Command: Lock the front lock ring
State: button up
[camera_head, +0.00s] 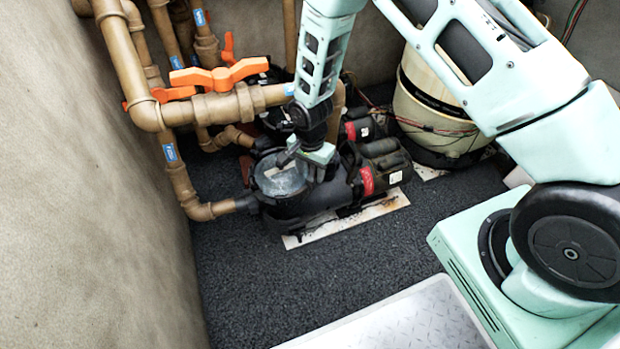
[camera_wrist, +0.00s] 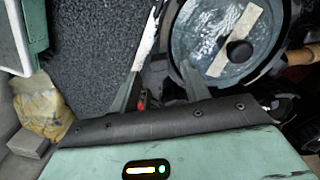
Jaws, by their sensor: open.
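The front pump's round clear lid (camera_head: 281,181) sits on the black strainer pot, with the dark lock ring (camera_head: 254,183) around it. In the wrist view the lid (camera_wrist: 208,50), with a pale strip and a dark knob, is at the upper right, and the ring (camera_wrist: 284,62) curves around it. My gripper (camera_wrist: 164,82) is open. One finger lies near the lid's edge and the other lies left of it. I see nothing held between them. In the head view my gripper (camera_head: 290,154) is over the back right of the lid and partly hides the ring. Contact with the ring cannot be told.
Brown pipes with orange valve handles (camera_head: 220,75) stand behind and left of the pump. Its motor (camera_head: 375,168) with a red band is on the right. A second pump is behind, beside a beige tank (camera_head: 425,110). Dark gravel floor (camera_head: 270,280) in front is clear.

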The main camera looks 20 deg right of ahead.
jog(key=shift+f+b, duration=0.35)
jog(key=shift+f, duration=1.05)
